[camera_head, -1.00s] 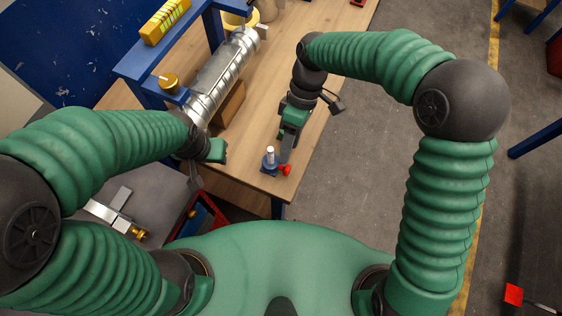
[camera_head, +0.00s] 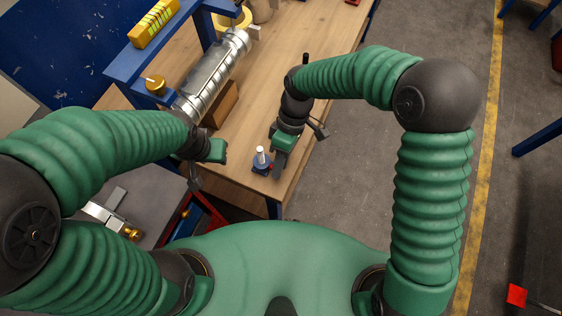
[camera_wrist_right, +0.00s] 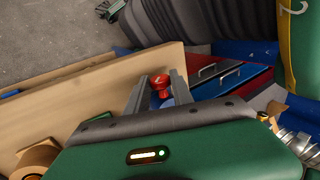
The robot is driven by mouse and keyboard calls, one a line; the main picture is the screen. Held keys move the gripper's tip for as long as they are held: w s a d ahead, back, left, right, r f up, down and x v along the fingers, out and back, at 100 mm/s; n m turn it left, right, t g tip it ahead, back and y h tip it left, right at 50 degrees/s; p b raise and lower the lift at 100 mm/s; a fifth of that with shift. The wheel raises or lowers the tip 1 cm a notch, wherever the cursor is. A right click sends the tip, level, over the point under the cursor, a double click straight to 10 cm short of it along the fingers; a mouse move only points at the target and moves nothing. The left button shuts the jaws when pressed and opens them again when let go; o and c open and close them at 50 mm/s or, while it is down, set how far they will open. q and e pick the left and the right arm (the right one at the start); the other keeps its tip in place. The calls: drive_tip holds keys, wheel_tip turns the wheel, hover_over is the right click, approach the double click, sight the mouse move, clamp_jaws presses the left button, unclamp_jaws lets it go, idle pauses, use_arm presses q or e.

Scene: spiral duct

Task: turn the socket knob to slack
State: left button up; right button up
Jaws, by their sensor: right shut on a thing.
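A small blue socket stand (camera_head: 257,168) with a silver post (camera_head: 261,153) stands near the front right corner of the wooden bench. In the right wrist view its red knob (camera_wrist_right: 160,81) sits between the two grey fingers of my right gripper (camera_wrist_right: 158,93). In the head view the right gripper (camera_head: 279,167) points down beside the stand and hides the knob. It is shut on the red knob. My left gripper (camera_head: 204,165) hangs left of the stand, apart from it; its jaw opening is unclear. The knob's angle cannot be read.
A silver spiral duct (camera_head: 213,77) lies along the bench (camera_head: 290,62) beside a blue rack (camera_head: 134,64). A brown block (camera_head: 222,104) lies next to the duct. A red-edged drawer (camera_head: 205,208) is below left. Open floor lies to the right.

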clamp_jaws()
drive_tip(key=shift+s+t+h, duration=0.1)
drive_tip(key=shift+t+h, duration=0.2)
drive_tip(key=shift+t, duration=0.3)
drive_tip(key=shift+s+a+t+h, duration=0.2)
drive_tip(key=shift+t+h, duration=0.1)
drive_tip(key=shift+t, duration=0.7)
drive_tip(key=shift+a+t+b, duration=0.1)
drive_tip(key=shift+t+b, duration=0.2)
drive_tip(key=shift+t, duration=0.1)
